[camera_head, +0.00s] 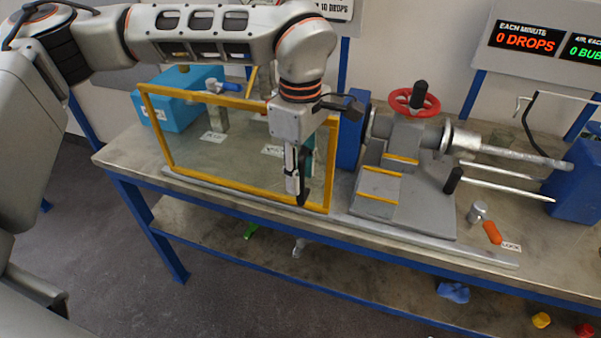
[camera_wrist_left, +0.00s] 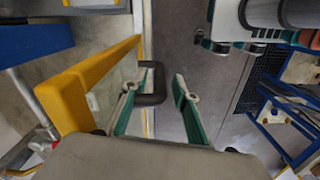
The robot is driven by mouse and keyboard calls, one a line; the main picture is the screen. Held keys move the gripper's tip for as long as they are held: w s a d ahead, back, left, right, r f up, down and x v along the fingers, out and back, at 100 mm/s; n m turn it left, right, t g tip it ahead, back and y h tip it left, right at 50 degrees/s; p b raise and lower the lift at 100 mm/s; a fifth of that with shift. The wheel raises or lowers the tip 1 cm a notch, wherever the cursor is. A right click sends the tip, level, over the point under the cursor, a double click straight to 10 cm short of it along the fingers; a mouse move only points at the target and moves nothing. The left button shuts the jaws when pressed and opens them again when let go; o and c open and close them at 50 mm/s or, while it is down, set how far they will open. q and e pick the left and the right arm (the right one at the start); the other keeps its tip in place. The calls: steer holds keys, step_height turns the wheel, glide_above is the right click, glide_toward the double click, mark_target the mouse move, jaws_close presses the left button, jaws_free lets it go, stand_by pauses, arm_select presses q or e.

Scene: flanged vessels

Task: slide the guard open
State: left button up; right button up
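The guard (camera_head: 236,97) is a clear panel in a yellow frame, standing along the front of the bench. Its yellow frame (camera_wrist_left: 65,98) also shows in the left wrist view, with a dark bent handle (camera_wrist_left: 153,82) on it. My left gripper (camera_head: 298,196) points down at the guard's right end. In the left wrist view its two green-padded fingers (camera_wrist_left: 158,92) are apart, one on each side of the handle bar; contact is unclear. Grey and teal parts (camera_wrist_left: 245,42) at that view's upper right look like my right gripper; its finger state is unclear.
A grey rail (camera_head: 330,217) runs along the bench front under the guard. Right of the guard stands a grey machine base (camera_head: 405,205) with a red handwheel (camera_head: 414,102). An orange-handled lock part (camera_head: 492,232) lies near the rail's right end. A blue box (camera_head: 178,98) stands behind the guard.

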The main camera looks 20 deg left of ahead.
arm_select(q)
steer(key=shift+f, duration=0.35)
jaws_close()
steer(key=shift+w+a, duration=0.1)
steer(key=shift+a, duration=0.95)
steer(key=shift+c, duration=2)
jaws_free()
steer(key=o, duration=0.4)
steer(key=shift+a, duration=0.15)
steer(key=shift+r, duration=0.1)
step_height(320, 180, up, 12)
